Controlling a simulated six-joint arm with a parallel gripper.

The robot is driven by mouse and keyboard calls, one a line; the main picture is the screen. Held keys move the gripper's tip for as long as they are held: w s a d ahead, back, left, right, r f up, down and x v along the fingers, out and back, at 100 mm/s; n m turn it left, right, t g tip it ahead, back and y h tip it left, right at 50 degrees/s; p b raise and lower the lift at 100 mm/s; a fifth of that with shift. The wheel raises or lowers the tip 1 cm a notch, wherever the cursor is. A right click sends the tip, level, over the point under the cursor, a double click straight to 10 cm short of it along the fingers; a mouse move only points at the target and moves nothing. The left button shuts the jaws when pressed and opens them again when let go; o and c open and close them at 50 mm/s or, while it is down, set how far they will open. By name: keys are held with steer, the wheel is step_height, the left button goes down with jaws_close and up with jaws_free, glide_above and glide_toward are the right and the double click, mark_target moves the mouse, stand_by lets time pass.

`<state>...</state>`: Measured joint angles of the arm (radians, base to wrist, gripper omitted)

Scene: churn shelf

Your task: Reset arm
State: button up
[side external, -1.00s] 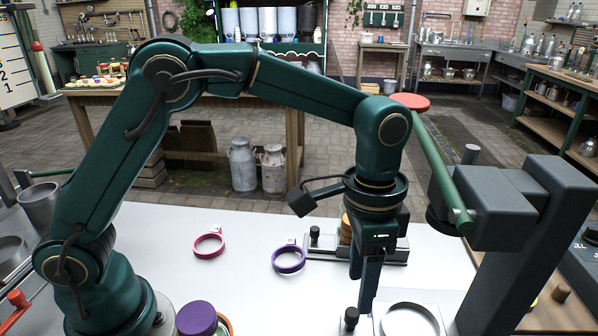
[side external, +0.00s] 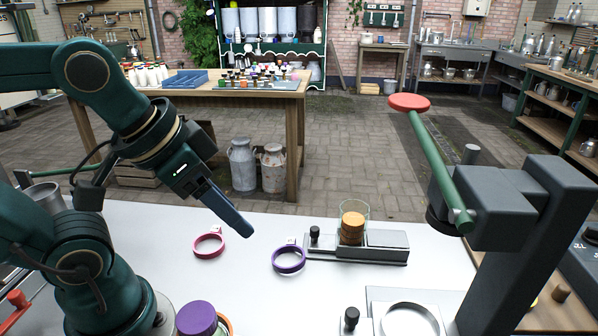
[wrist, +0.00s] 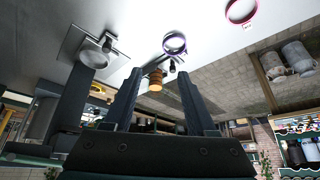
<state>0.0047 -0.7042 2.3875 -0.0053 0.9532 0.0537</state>
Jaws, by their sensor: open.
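My gripper (side external: 228,212) is at the left in the side external view, tilted down to the right and raised above the white table (side external: 160,221). In the wrist view its two fingers (wrist: 157,92) stand apart with nothing held between them. In the side view the fingers overlap, so the gap does not show. My arm is folded back at the left, over its base. The fingertips appear above and near the pink ring (side external: 209,243), apart from the table.
A purple ring (side external: 289,260) lies mid-table. Behind it a glass with a brown stack (side external: 352,228) stands on a grey fixture (side external: 385,244). A press with a green lever (side external: 440,170) rises at right. A purple-lidded jar (side external: 197,318) stands at the front. The table's middle front is clear.

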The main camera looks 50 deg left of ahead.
steer(key=shift+s+a+f, duration=0.1)
steer(key=shift+s+f, duration=0.25)
steer(key=shift+f, duration=0.25)
steer(key=shift+s+f, duration=0.3)
steer(key=shift+f, duration=0.25)
